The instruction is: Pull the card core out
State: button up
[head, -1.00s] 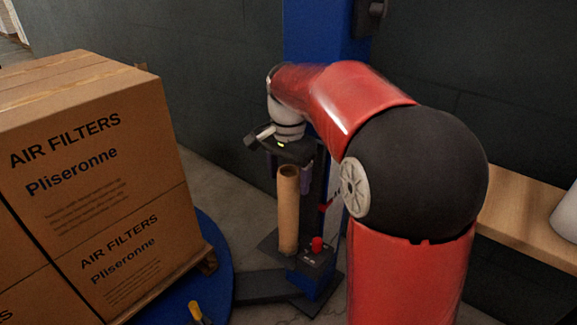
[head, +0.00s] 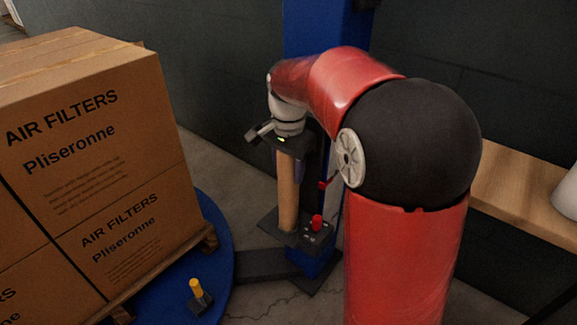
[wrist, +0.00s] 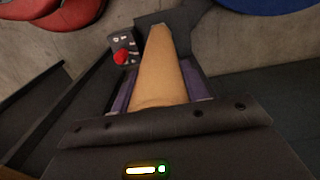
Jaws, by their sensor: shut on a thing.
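The card core (head: 287,200) is a tan cardboard tube standing upright on a dark base plate (head: 268,222) by the blue column. My gripper (head: 291,165) is at the tube's upper part, with its dark body above the tube's top end. In the wrist view the tube (wrist: 165,70) runs away from the gripper (wrist: 160,92), between two purple-lined fingers that are shut on it. The gripper's dark housing hides the tube's top end.
A control box with a red button (head: 317,221) sits right beside the tube. Stacked air filter boxes (head: 90,170) stand on a blue turntable (head: 222,265) at left. A yellow-handled pedal or lever (head: 197,290) is in front. A wooden bench (head: 520,200) is at right.

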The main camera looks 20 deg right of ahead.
jog(key=shift+r, duration=0.3)
jog(key=shift+c, duration=0.4)
jog(key=shift+r+p, duration=3.55)
jog(key=shift+r, duration=0.2)
jog(key=shift+r+p, duration=1)
jog(key=shift+r, duration=3.5)
